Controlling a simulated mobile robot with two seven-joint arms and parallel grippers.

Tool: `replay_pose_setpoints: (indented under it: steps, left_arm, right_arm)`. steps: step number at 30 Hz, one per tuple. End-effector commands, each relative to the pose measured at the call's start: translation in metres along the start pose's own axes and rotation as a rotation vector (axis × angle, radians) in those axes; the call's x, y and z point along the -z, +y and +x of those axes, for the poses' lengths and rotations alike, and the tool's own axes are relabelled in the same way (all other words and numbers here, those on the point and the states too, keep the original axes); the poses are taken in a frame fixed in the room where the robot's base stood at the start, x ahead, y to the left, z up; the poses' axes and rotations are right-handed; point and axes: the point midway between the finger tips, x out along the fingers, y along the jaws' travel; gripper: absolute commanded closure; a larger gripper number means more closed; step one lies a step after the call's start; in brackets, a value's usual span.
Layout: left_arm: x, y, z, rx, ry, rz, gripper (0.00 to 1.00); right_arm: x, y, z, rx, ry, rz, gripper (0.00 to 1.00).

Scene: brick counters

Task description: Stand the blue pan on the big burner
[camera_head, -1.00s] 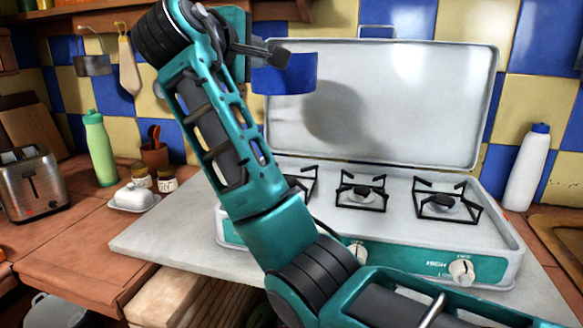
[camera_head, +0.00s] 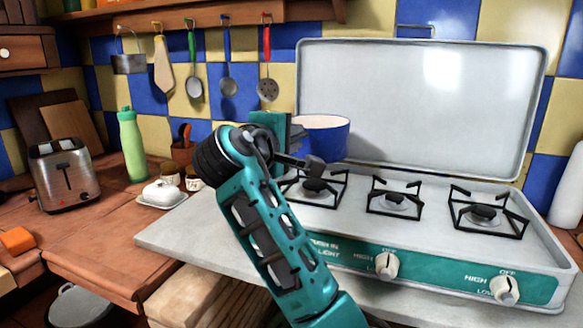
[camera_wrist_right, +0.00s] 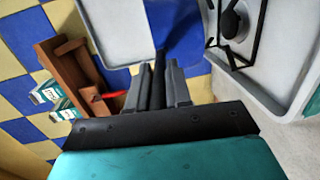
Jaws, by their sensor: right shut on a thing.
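The blue pan (camera_head: 325,137), white inside, is upright at the left end of the camp stove (camera_head: 440,192). It is above or just behind the left burner (camera_head: 322,190); the arm hides where its base is, so I cannot tell whether it touches. My right gripper (camera_head: 297,150) is shut on the pan at its left side, and the grip itself is partly hidden. In the right wrist view the closed fingers (camera_wrist_right: 158,82) point at the blue pan (camera_wrist_right: 175,28). The middle burner (camera_head: 395,202) and right burner (camera_head: 487,215) are bare. My left gripper is out of view.
The stove's raised lid (camera_head: 425,100) stands close behind the pan. Knobs (camera_head: 386,265) line the front. A green bottle (camera_head: 131,145), butter dish (camera_head: 161,194) and toaster (camera_head: 64,175) stand left on the brick counter. Utensils (camera_head: 228,85) hang on the tiled wall.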

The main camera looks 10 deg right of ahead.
Motion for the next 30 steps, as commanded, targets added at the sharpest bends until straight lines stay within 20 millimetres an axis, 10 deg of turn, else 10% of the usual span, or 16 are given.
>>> replay_pose_setpoints:
  steps: [26,27,30]
  left_arm:
    - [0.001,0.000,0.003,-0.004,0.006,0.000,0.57]
    - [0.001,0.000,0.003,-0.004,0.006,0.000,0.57]
    - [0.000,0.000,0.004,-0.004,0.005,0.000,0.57]
  right_arm:
    - [0.000,-0.048,0.006,-0.009,0.001,0.003,1.00]
    - [0.000,-0.052,0.007,-0.001,-0.001,0.000,0.79]
    - [0.000,-0.051,0.007,-0.002,-0.001,0.000,0.70]
